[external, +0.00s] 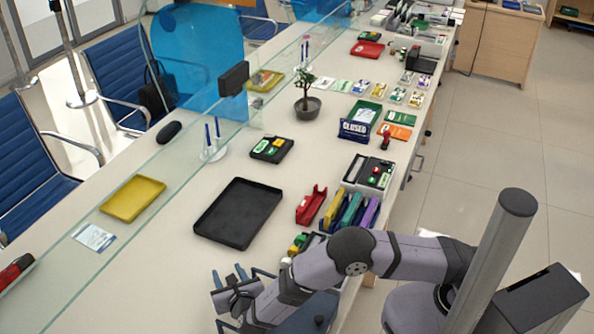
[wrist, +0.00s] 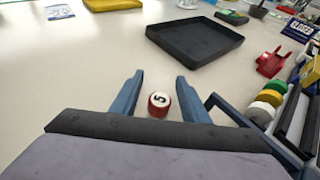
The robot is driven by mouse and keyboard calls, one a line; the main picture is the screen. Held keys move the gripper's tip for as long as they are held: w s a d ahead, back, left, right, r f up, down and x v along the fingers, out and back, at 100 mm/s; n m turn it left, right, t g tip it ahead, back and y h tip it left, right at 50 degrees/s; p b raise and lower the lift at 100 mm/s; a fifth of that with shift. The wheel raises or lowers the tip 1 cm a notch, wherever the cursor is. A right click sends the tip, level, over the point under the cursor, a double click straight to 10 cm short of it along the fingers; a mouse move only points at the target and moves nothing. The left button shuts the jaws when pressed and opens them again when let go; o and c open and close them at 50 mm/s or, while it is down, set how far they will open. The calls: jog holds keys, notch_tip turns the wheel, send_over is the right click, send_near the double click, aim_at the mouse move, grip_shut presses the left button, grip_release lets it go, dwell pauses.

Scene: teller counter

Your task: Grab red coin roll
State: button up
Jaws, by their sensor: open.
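The red coin roll (wrist: 159,104) stands on the counter in the wrist view, a small red cylinder with a white top bearing a dark "5". My gripper (wrist: 156,82) is open, with its two blue fingers on either side of the roll and apart from it. The roll sits between the fingers, nearer the palm than the tips, with bare counter around it. In the external view my gripper (external: 229,275) is low over the near part of the counter, and the roll cannot be made out there.
A black tray (external: 204,232) lies empty beyond my gripper. A yellow tray (external: 133,199) lies further left.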

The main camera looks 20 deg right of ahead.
grip_shut()
jog(key=shift+r, duration=0.15)
notch_tip(320, 180, up, 10)
jog(key=b, duration=0.1)
jog(key=shift+b, duration=0.3)
